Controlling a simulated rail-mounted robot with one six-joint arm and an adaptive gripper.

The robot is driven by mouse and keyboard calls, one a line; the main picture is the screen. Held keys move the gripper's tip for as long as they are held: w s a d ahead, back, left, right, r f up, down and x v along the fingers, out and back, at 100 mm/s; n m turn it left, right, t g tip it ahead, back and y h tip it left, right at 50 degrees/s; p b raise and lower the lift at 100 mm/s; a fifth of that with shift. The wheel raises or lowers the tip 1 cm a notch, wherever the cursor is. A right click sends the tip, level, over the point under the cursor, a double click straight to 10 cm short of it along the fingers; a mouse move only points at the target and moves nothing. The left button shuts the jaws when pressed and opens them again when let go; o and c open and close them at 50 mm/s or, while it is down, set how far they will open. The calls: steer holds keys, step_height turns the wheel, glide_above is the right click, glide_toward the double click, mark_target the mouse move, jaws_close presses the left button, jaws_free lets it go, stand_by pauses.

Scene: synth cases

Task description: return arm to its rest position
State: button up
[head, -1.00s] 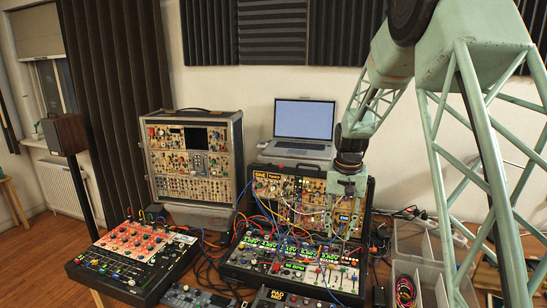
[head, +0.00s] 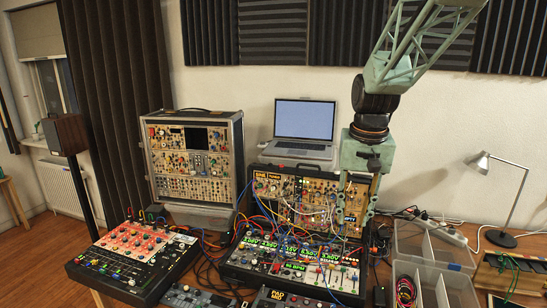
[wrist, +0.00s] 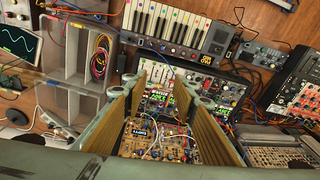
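My gripper (head: 357,208) hangs from my green arm in front of the right part of the open synth case (head: 262,205), with its fingers pointing down. In the wrist view my gripper (wrist: 152,98) shows two wide-apart fingers with brown pads. They are open and nothing is held between them. Synth modules with a small blue display (wrist: 143,130) show in the gap below, apparently still in the case. Part of the case's right side is hidden behind the gripper in the head view.
A laptop (head: 303,121) stands behind the case, and a tall synth case (head: 194,160) stands left. Patch cables (head: 262,212) cross the case front. Clear plastic bins (head: 432,244) and a desk lamp (head: 503,195) are at right. Open air lies above the table's right side.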

steer(key=s+r+n+t, duration=0.1)
steer(key=s+r, duration=0.4)
steer(key=s, duration=0.5)
steer(key=s+r, duration=0.5)
steer(key=s, duration=0.5)
steer(key=s+a+f+n+t, duration=0.1)
steer(key=s, duration=1.9)
steer(key=shift+s, duration=0.4)
steer(key=shift+f+b, duration=0.15)
steer(key=shift+b, duration=0.15)
